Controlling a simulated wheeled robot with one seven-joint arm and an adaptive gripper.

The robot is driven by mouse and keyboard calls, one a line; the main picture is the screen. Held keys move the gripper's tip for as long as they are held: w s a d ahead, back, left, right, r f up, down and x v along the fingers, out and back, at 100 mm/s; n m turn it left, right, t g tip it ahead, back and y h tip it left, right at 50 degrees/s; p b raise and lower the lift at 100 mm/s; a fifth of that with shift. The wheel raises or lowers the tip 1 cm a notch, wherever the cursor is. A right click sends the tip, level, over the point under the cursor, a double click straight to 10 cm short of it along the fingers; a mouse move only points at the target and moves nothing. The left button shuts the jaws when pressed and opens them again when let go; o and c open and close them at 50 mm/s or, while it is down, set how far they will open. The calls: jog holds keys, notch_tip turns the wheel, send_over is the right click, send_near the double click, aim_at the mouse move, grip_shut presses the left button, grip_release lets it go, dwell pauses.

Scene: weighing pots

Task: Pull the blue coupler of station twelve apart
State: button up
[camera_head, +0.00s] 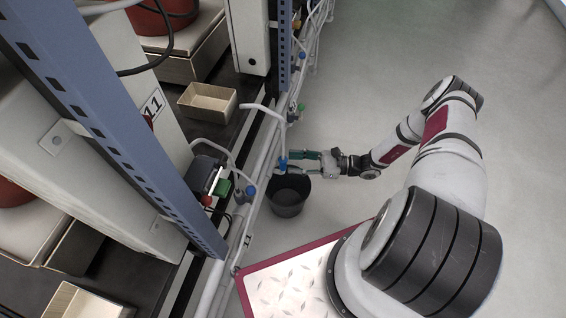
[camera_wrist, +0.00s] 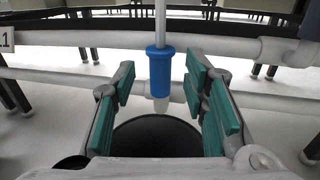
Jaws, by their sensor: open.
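A blue coupler (camera_head: 283,164) hangs at the end of a pale hose beside the white rail. In the wrist view the blue coupler (camera_wrist: 160,72) is upright, with the hose (camera_wrist: 160,22) above it and a pale nozzle below. My gripper (camera_head: 296,163) is open, its green-padded fingers (camera_wrist: 158,88) apart on either side of the coupler in the picture. I see no clear contact. A dark bucket (camera_head: 289,207) is below; its dark opening (camera_wrist: 155,138) shows under the coupler. No number twelve is readable.
White rails (camera_head: 262,165) and a blue upright (camera_head: 100,120) border the bench. An empty tray (camera_head: 207,102) stands there. The floor to the right is clear.

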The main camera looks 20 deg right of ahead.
aim_at(283, 161)
jog(key=shift+b+x, duration=0.4)
jog(key=shift+x, duration=1.9)
grip_shut()
